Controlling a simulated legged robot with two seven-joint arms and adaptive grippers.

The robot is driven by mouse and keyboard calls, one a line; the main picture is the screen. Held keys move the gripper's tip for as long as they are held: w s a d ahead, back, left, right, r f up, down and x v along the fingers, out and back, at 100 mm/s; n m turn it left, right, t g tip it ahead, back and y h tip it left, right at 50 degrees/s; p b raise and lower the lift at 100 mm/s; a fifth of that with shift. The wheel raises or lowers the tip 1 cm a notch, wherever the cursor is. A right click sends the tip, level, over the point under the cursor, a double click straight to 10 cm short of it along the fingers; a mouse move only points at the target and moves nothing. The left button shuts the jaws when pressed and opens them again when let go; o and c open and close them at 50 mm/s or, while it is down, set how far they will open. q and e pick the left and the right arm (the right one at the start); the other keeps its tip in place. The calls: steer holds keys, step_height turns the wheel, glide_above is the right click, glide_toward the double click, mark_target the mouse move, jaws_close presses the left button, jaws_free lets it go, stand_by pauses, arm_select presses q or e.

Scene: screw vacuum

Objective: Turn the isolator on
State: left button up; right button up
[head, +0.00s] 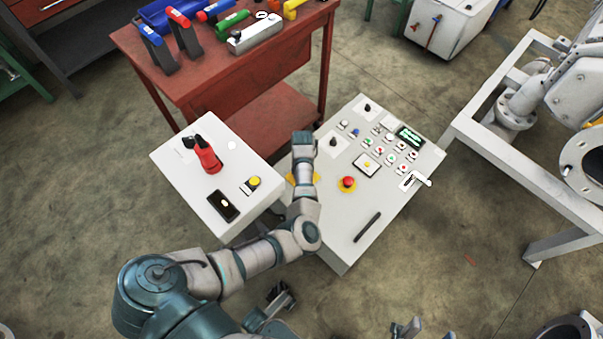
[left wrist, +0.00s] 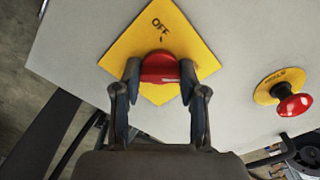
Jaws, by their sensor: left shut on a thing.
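The isolator is a red rotary knob (left wrist: 160,66) on a yellow diamond plate (left wrist: 182,38) marked OFF at its top, fixed to a pale panel. In the left wrist view my left gripper (left wrist: 160,76) is shut on the red knob, one finger at each side. The knob's red bar lies crosswise between the fingertips. In the head view my left arm reaches over the control desk (head: 335,245), and my wrist hides the knob and the fingers. Only edges of the yellow plate (head: 290,180) show there. My right gripper cannot be made out.
A red emergency button (left wrist: 294,105) stands right of the isolator; it also shows on the desk (head: 348,183) among buttons and switches. A smaller white console (head: 185,200) with a red lever is at left. A red tool table (head: 200,75) stands behind.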

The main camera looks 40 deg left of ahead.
arm_select(q)
steer(key=shift+w, duration=0.15)
steer(key=o, duration=1.1)
steer(key=shift+o, duration=0.2)
steer(key=shift+r, duration=0.45)
step_height(320, 180, up, 11)
